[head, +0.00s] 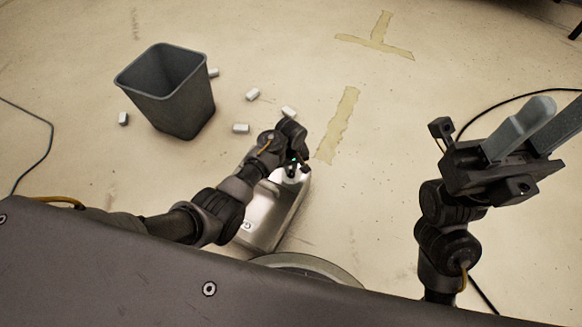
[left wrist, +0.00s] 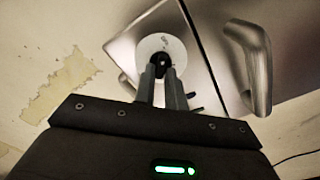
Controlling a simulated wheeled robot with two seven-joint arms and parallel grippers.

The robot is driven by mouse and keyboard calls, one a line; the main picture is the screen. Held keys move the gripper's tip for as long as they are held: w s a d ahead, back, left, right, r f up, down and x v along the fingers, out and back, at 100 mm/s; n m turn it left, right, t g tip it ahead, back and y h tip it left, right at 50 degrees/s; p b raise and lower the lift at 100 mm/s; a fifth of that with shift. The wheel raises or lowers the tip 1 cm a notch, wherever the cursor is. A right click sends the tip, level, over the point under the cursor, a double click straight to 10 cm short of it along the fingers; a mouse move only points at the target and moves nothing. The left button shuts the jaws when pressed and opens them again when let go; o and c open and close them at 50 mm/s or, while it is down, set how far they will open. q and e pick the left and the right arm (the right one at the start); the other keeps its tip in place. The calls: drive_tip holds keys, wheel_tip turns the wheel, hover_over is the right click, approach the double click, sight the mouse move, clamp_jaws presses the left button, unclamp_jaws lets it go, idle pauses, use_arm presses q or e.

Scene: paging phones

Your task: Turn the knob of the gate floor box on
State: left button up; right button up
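The gate floor box (head: 262,222) is a silvery metal box on the floor, partly hidden under my left arm in the head view. In the left wrist view its metal face (left wrist: 203,45) carries a white round plate with a small dark knob (left wrist: 161,58) in the middle. A thick metal handle (left wrist: 250,65) stands beside it. My left gripper (head: 292,170) is over the box's far end. Its fingertips (left wrist: 161,70) are close together, one on each side of the knob, and look shut on it. My right gripper (head: 540,122) is raised at the right, fingers apart and empty.
A grey bin (head: 175,95) stands on the floor at the upper left, with several small white pieces (head: 241,128) around it. Yellowed tape (head: 340,125) marks the floor. Dark cables lie at the left and right. The floor beyond the box is mostly clear.

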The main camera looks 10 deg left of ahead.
use_arm(q)
clamp_jaws()
